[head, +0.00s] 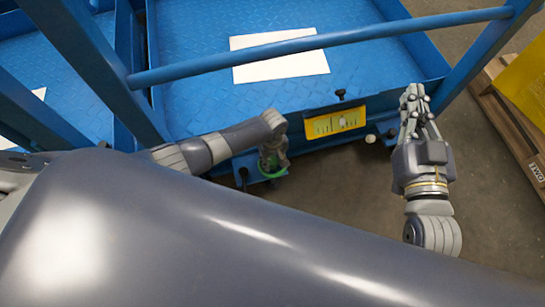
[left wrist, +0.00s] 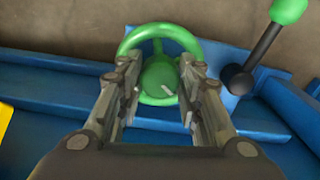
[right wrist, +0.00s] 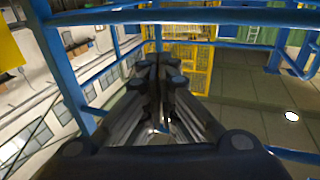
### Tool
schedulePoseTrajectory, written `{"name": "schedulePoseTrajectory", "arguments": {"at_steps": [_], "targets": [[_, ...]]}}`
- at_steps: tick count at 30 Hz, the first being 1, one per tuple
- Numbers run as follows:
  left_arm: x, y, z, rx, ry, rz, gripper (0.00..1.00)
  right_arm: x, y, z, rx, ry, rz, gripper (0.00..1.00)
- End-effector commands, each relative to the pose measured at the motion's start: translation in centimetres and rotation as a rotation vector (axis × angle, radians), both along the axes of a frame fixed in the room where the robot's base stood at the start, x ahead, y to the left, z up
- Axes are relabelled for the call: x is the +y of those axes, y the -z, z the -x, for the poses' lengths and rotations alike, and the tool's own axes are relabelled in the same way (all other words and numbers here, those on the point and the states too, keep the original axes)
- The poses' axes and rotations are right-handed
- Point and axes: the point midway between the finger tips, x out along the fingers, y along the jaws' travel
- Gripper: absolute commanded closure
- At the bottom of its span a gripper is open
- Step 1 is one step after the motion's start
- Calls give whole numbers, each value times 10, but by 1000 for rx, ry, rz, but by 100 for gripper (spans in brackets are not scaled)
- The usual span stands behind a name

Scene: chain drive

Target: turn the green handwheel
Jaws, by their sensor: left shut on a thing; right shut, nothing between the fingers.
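The green handwheel (left wrist: 160,32) faces my left wrist camera, with its rim, hub and part of its spokes showing. My left gripper (left wrist: 160,76) has one finger on each side of the hub and is shut on the wheel. Its fingers hide parts of the rim. In the head view only a bit of the green handwheel (head: 268,174) shows below my left gripper (head: 273,160), at the blue machine's near edge. My right gripper (head: 413,95) is shut and empty, held out to the right, apart from the wheel. Its fingers meet in the right wrist view (right wrist: 160,75).
A lever with a green knob (left wrist: 288,10) stands right of the wheel in the left wrist view. The blue platform (head: 200,50) bears a white sheet (head: 280,66) and a yellow-green panel (head: 335,122). A blue rail (head: 320,43) crosses above. A wooden pallet (head: 510,125) lies at right.

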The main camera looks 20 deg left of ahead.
Motion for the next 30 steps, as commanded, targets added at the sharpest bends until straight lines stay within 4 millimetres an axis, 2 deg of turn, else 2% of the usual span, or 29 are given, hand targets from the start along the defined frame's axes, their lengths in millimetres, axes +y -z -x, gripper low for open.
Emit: {"name": "schedulePoseTrajectory", "arguments": {"at_steps": [6, 15, 30], "targets": [[0, -1, 2, 4, 29, 0, 90, -7, 35, 5, 182, 12, 46, 100], [0, 0, 2, 4, 72, 0, 90, -16, 76, 20, 393, 25, 99, 100], [0, 0, 2, 4, 152, 0, 90, -32, 123, 56, 669, 44, 162, 100]]}}
